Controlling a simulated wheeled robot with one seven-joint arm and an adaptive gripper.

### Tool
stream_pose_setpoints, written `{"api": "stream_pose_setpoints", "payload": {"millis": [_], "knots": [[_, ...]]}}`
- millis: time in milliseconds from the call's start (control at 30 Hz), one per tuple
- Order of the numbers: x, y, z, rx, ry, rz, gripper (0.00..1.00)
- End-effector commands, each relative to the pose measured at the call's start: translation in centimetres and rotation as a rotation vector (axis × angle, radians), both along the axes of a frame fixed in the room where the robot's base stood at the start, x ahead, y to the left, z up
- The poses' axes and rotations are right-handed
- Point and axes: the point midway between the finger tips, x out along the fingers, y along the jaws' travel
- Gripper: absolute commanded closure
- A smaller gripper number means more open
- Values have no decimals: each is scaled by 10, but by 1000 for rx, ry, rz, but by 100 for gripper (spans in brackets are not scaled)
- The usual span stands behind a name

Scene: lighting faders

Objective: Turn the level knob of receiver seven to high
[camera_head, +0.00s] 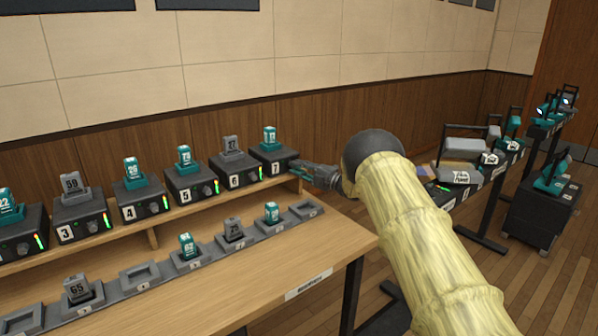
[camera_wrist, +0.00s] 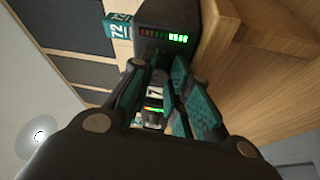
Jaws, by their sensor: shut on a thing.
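Receiver seven (camera_head: 270,157) is the black box at the right end of the shelf row, with a teal unit standing in its top. Its number label also shows between my fingers in the wrist view (camera_wrist: 155,92). Its light bar (camera_wrist: 163,37) has several green segments lit at one end; the red end is dim. My gripper (camera_head: 300,168) is at the right part of the receiver's front. In the wrist view its fingers (camera_wrist: 158,62) are closed in on the level knob, which they hide. The knob's pointer cannot be seen.
Receiver six (camera_head: 233,170) stands close on the left, with more receivers beyond it. The wooden shelf edge (camera_head: 215,205) runs under the row. Below, a tray row (camera_head: 140,274) holds several units. Another table with equipment (camera_head: 470,180) is at the right.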

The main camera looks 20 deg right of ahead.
Motion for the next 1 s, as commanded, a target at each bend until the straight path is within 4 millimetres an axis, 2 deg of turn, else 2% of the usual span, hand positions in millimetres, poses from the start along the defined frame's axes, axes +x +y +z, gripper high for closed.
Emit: {"api": "stream_pose_setpoints", "payload": {"millis": [633,667,767,1000], "knots": [[0,-2,0,45,16,-5,100],[0,-2,0,45,16,-5,77],[0,-2,0,45,16,-4,59],[0,-1,-1,44,18,-2,59]]}}
